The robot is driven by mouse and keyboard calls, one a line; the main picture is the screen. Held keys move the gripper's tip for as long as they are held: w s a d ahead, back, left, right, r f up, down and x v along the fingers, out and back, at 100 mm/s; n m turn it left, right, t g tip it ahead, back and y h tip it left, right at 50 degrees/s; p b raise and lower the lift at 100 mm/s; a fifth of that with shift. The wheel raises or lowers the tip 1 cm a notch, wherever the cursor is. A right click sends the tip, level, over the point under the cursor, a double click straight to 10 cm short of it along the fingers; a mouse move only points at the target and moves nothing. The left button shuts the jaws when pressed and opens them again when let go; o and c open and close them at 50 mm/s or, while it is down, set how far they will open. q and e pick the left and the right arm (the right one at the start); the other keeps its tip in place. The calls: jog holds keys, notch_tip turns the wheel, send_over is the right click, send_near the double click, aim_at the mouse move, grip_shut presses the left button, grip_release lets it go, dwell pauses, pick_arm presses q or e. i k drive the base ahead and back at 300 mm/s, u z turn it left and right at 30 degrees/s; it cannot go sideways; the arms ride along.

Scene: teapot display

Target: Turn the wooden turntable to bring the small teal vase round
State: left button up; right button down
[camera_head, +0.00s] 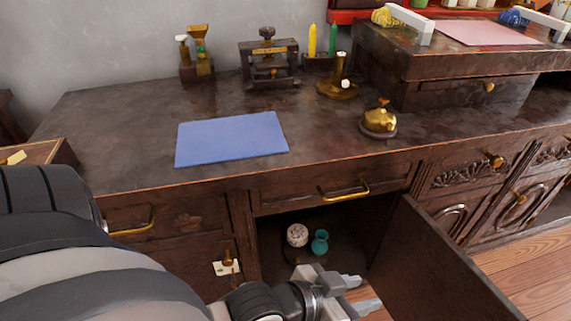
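The small teal vase (320,243) stands inside the open lower cabinet, to the right of a pale patterned round pot (297,235). Both appear to stand on a dark wooden turntable (291,254), whose rim is hard to make out in the shadow. My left gripper (361,293) is in front of the cabinet opening, lower in the picture and to the right of the vase. Its two fingers are apart with nothing visible between them. It appears clear of the vase and the turntable. My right gripper is not in view.
The open cabinet door (430,262) stands out to the right of my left gripper. A drawer with a brass handle (345,190) is above the opening. The countertop holds a blue mat (232,138), a brass bell (380,119) and a small press (268,62).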

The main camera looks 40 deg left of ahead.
aim_at(305, 255)
jog(key=u, duration=0.6)
jog(key=i, duration=0.4)
jog(key=u, duration=0.3)
